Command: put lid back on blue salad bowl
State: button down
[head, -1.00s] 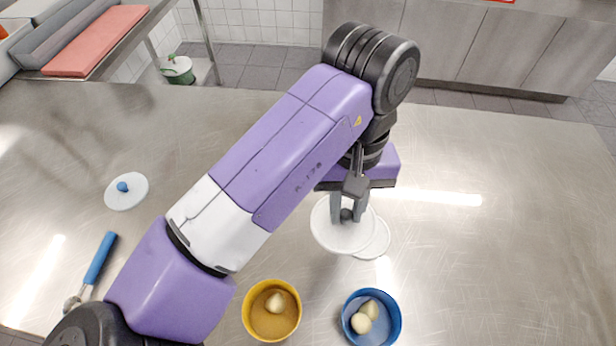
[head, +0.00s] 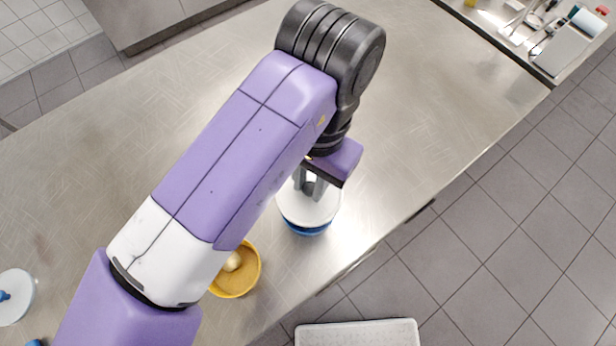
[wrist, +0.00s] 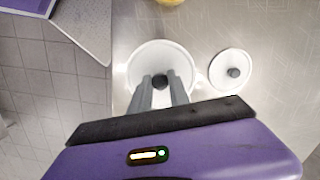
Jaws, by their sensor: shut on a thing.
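My gripper (head: 309,190) is shut on the dark knob of a white round lid (head: 318,214). In the wrist view the fingers (wrist: 160,84) pinch the knob near the middle of the lid (wrist: 142,62). The lid is over the blue salad bowl (head: 306,231) and hides most of it; a blue strip of its side shows below the lid's near edge. I cannot tell whether the lid rests on the rim or hovers just above. In the wrist view the lid hides the bowl.
A yellow bowl (head: 240,287) with a pale round item inside stands close to the left. A smaller white lid with a dark knob (wrist: 232,73) lies beside the held lid in the wrist view. A blue-knobbed lid (head: 17,296) lies far left. The counter's edge is close on the right.

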jog(key=shift+f+b, duration=1.7)
jog(key=shift+f, duration=0.3)
jog(key=shift+f+b, duration=0.45)
jog(key=shift+f, duration=0.45)
jog(key=shift+p, duration=0.4)
jog(key=shift+f, duration=0.15)
dwell(0.7)
jog(key=c, duration=0.7)
grip_release()
jog(key=shift+r+p, duration=3.4)
jog(key=shift+r, duration=0.15)
